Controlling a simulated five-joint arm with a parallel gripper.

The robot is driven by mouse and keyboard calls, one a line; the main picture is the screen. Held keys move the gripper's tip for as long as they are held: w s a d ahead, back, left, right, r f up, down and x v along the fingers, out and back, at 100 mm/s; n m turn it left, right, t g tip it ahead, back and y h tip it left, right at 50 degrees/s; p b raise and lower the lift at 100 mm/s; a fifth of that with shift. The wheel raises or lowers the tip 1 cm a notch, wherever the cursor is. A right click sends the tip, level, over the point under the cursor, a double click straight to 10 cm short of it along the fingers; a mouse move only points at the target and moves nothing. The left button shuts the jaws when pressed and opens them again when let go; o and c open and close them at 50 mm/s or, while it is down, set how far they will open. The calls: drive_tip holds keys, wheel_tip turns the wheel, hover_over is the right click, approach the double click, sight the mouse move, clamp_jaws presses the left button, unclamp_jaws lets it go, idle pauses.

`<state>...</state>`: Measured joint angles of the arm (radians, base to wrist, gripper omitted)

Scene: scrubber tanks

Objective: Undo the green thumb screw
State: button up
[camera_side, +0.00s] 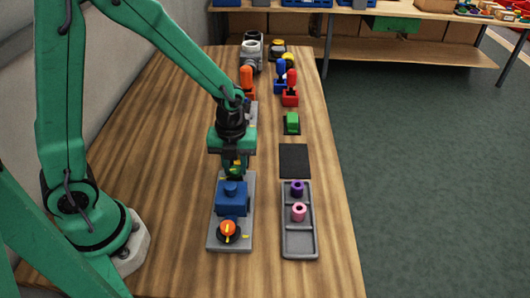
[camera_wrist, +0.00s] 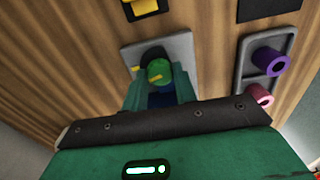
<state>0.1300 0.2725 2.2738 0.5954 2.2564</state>
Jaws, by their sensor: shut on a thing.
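The green thumb screw (camera_wrist: 158,70) is a round green knob with a yellow bar, seen in the wrist view above a grey base plate (camera_wrist: 183,43). My gripper (camera_wrist: 157,84) is shut on it, with one green finger on each side. In the side view my gripper (camera_side: 234,172) points down at the far end of the base plate (camera_side: 215,239), and its fingers largely hide the screw there. A blue block (camera_side: 232,203) and an orange knob with a yellow bar (camera_side: 228,231) are on the same plate, nearer the camera.
Right of the plate is a grey tray (camera_side: 300,247) with a purple ring (camera_side: 297,188) and a pink ring (camera_side: 299,212). Red (camera_side: 290,95), blue and orange-handled parts stand farther back. The tray's near compartment is empty.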

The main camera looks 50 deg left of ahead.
drive_tip(key=n, duration=1.4)
drive_tip(key=shift+n, duration=0.3)
drive_tip(key=n, duration=0.3)
drive_tip(key=shift+n, duration=0.3)
drive_tip(key=n, duration=0.3)
drive_tip(key=shift+n, duration=0.3)
drive_tip(key=n, duration=1.2)
drive_tip(key=shift+n, duration=0.3)
drive_tip(key=n, duration=1.7)
